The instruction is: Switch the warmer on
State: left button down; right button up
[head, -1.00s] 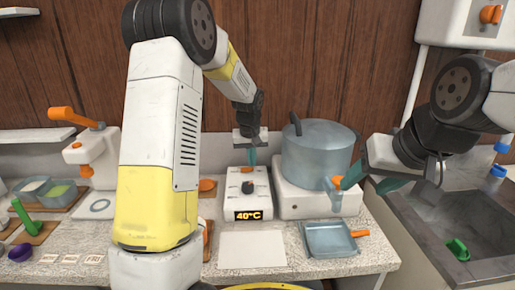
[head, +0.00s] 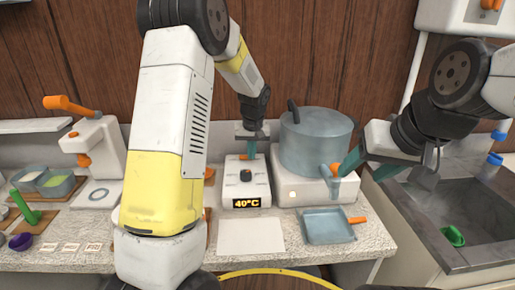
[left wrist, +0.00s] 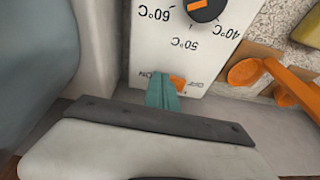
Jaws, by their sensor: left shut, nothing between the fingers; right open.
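The white warmer (head: 258,188) stands on the counter, with a dark dial and a lit display reading 40°C. In the left wrist view the warmer (left wrist: 139,30) shows its temperature marks upside down and a small orange switch (left wrist: 177,82) between ON and OFF labels. My left gripper (head: 249,155) is shut and empty, at the warmer's back edge. In the left wrist view its teal fingertips (left wrist: 162,92) are right beside the switch, on the ON side, partly covering it; contact cannot be told. My right gripper (head: 352,163) is open beside the orange tap of the pot.
A large grey-blue pot (head: 316,145) on a white base stands right of the warmer. A blue tray (head: 328,226) and a blank white sheet (head: 250,236) lie in front. A sink (head: 465,220) is at the right. Orange-handled utensils (left wrist: 285,78) lie close beside the warmer.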

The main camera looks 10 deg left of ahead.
pick_arm(q)
jog(key=shift+a, duration=0.1)
jog(key=shift+s+a+r, duration=0.15)
jog(key=shift+a+r, duration=0.15)
jog(key=shift+a, duration=0.3)
jog(key=shift+r, duration=0.1)
jog(key=shift+r, duration=0.3)
jog(key=w+d+v, duration=0.1)
jog(key=d+v, duration=0.1)
jog(key=v, duration=1.1)
jog(key=s+a+r+m+t+h, duration=0.1)
jog(key=s+r, duration=0.2)
jog(key=s, duration=0.5)
jog(key=s+a+r+h, duration=0.1)
jog(key=s+a+r, duration=0.15)
jog(key=s, duration=0.45)
jog(key=s+d+f+m+t+h, duration=0.1)
jog(key=s+f+t, duration=0.1)
jog(key=s, duration=1.2)
jog(key=shift+s+d+m, duration=0.15)
jog(key=shift+d+m, duration=0.05)
jog(key=shift+m, duration=0.1)
